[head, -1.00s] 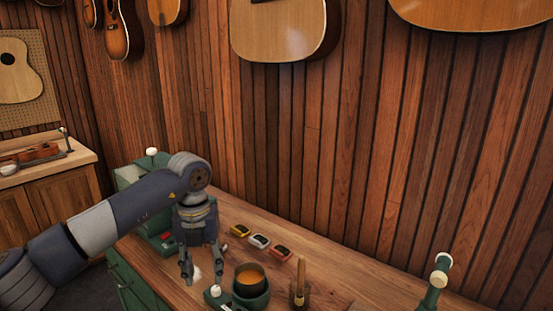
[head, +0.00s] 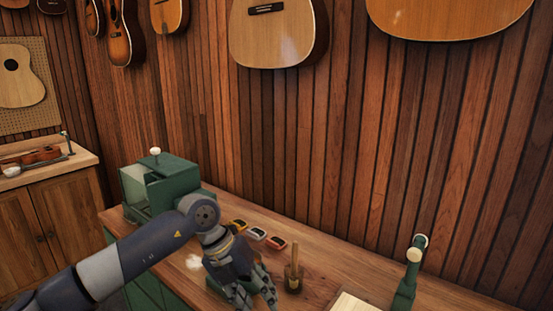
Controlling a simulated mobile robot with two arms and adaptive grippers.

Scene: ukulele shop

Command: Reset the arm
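My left arm reaches in from the lower left. My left gripper (head: 258,300) hangs over the wooden workbench (head: 340,271), pointing down near the bottom edge of the view. Its dark fingers look spread apart, and I see nothing held between them. It hides most of the green pot behind it; only bits of green show around the fingers. My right gripper is not in view.
A green box (head: 160,185) is at the bench's left end, a green post with white knobs (head: 411,271) at right, a pale board (head: 352,303) in front.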

